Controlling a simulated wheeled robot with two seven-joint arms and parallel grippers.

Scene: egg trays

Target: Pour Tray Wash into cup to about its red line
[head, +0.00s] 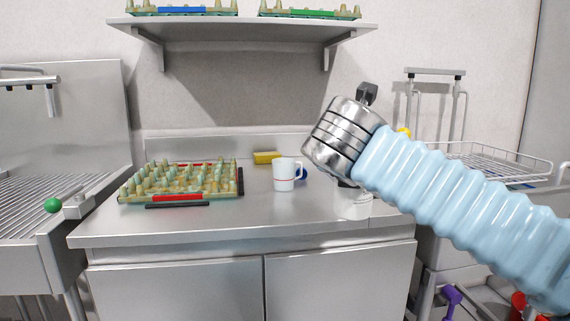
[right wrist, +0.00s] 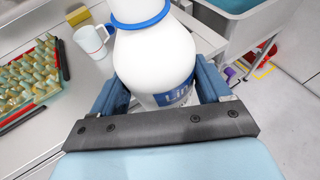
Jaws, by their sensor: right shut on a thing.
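My right gripper (right wrist: 160,88) is shut on a white bottle (right wrist: 150,55) with a blue ring at its neck. Its blue label is partly hidden; the visible letters look like "Lin", and I cannot read "Tray Wash". The white cup (head: 286,172) with a thin red line stands upright on the counter. It also shows in the right wrist view (right wrist: 90,41), beside the bottle and apart from it. The cup's contents cannot be made out. In the head view my right arm hides the gripper; a pale shape (head: 354,206) shows below it. My left gripper is out of view.
An egg tray (head: 192,199) with red strips lies on the counter (head: 240,218) left of the cup. A yellow sponge-like block (head: 267,157) lies behind the cup. A wire rack (head: 490,165) stands at right, a sink unit at left, and a shelf (head: 245,30) with trays above.

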